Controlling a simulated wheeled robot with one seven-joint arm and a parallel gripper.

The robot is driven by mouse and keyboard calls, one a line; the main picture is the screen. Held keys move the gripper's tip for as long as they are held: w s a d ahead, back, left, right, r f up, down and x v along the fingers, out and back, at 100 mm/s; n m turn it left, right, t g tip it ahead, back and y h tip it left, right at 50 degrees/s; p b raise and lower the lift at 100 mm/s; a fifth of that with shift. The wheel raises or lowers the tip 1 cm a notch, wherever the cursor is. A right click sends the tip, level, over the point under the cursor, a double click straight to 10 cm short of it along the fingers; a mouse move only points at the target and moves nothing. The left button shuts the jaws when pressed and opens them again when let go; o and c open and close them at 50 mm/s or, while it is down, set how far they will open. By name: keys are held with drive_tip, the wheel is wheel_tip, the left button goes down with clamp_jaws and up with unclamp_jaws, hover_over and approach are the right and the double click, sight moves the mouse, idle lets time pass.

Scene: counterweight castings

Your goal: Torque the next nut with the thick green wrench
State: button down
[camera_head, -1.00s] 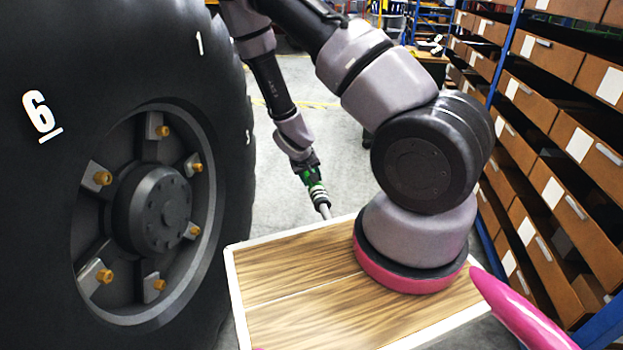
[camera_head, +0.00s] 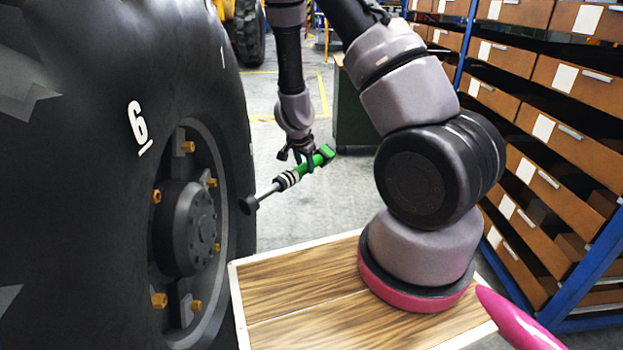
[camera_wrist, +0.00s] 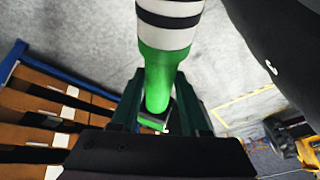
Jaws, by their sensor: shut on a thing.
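My gripper (camera_head: 307,160) is shut on the thick green wrench (camera_head: 318,160), around its green handle. The wrench has black and white bands and a grey shaft that ends in a dark round head (camera_head: 249,205). It is tilted, with the head lower and toward the wheel, apart from it. In the wrist view the green handle (camera_wrist: 160,70) sits between my gripper's fingers (camera_wrist: 162,108). The big black wheel (camera_head: 135,90) stands at left with a white 6 on it. Several brass nuts show around its hub (camera_head: 188,228), such as the upper nut (camera_head: 188,147) and the lower nut (camera_head: 159,300).
A blue rack with brown drawers (camera_head: 520,130) stands at right. A dark green cabinet (camera_head: 355,115) is behind my arm. Another vehicle's wheel (camera_head: 245,35) shows at the back.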

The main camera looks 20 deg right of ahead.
drive_tip(key=r+m, duration=0.1)
drive_tip(key=m, duration=0.1)
drive_tip(key=a+r+m+t+h, duration=0.1)
drive_tip(key=r+m, duration=0.1)
drive_tip(key=w+r+m, duration=0.1)
drive_tip(key=m, duration=0.1)
drive_tip(key=shift+w+a+r+m+t+h, duration=0.1)
drive_tip(key=shift+a+r+m+t+h, duration=0.1)
drive_tip(key=shift+r+m+t+h, duration=0.15)
drive_tip(key=shift+a+r+m+h, duration=0.1)
drive_tip(key=shift+r+m+h, duration=0.6)
drive_tip(key=shift+m, duration=0.55)
drive_tip(key=shift+a+r+m+h, duration=0.1)
drive_tip(key=shift+r+m+h, duration=0.6)
drive_tip(key=shift+m, duration=0.5)
drive_tip(key=shift+a, duration=0.1)
drive_tip(key=w+a, duration=0.1)
drive_tip(key=a, duration=0.4)
drive_tip(key=shift+w+a, duration=0.4)
drive_tip(key=shift+w+a, duration=0.25)
drive_tip(key=shift+a, duration=0.5)
drive_tip(key=shift+w+a, duration=0.2)
drive_tip(key=shift+a, duration=0.55)
drive_tip(key=shift+w+a, duration=0.25)
drive_tip(key=shift+a, duration=0.5)
idle(1.3)
